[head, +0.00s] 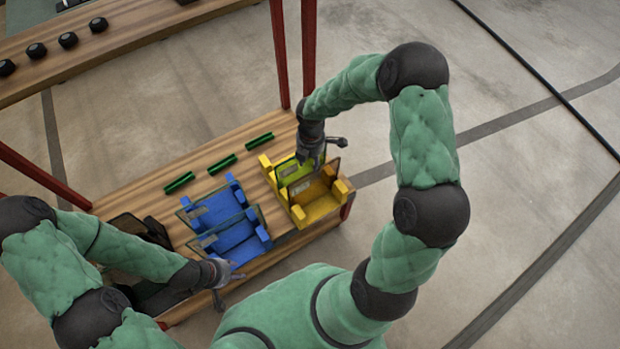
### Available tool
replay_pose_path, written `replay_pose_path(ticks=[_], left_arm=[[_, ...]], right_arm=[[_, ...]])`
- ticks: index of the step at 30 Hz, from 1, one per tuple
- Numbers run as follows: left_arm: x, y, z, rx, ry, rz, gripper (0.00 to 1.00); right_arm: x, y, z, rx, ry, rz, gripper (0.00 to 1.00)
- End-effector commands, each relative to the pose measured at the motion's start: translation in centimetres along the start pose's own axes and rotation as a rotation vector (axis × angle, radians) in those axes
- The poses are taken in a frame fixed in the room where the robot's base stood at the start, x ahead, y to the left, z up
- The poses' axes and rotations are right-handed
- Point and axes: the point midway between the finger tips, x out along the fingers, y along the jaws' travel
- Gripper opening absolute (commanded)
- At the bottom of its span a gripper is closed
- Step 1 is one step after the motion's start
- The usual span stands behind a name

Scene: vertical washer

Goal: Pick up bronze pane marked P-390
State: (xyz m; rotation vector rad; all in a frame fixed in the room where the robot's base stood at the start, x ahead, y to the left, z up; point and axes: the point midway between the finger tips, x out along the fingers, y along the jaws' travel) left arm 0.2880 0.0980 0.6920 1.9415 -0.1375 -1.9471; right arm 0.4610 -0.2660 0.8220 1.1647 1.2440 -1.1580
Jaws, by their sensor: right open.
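A yellow rack (318,210) stands at the right end of the wooden table. A brown, bronze-looking pane (323,186) stands tilted in it, and a yellow-green pane (291,170) stands behind. The marking P-390 cannot be read on either pane. My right gripper (319,158) is open above the back of the yellow rack, close to the upper edges of these panes. Whether it touches one cannot be told, and the hand hides part of them. My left gripper (230,287) looks open and empty at the table's front edge, left of the yellow rack.
Blue racks (238,236) with dark-edged panes stand left of the yellow rack. Several green bars (222,164) lie behind them. A dark object (143,229) lies at the left. Red posts (279,55) rise behind the table. Another table (130,30) stands at the back left.

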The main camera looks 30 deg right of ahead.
Motion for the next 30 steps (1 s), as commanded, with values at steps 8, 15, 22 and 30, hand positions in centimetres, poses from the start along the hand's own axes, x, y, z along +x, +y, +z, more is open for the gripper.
replay_pose_path(ticks=[8, 15, 22, 30], left_arm=[[1.1, -0.4, 0.0, 0.000, -0.001, 0.000, 0.40], [1.9, -0.6, -0.1, 0.000, 0.000, 0.000, 0.40], [2.8, -1.0, -0.1, 0.000, 0.000, 0.000, 0.40], [4.0, -1.4, -0.2, 0.000, 0.000, 0.000, 0.40]], right_arm=[[3.0, -0.1, 0.3, -0.016, -0.006, -0.006, 0.42], [5.6, 0.0, 0.4, -0.014, -0.006, -0.003, 0.42], [7.5, -0.1, 1.0, -0.011, -0.005, -0.003, 0.42], [10.6, -0.1, 1.4, -0.013, -0.005, -0.002, 0.42]])
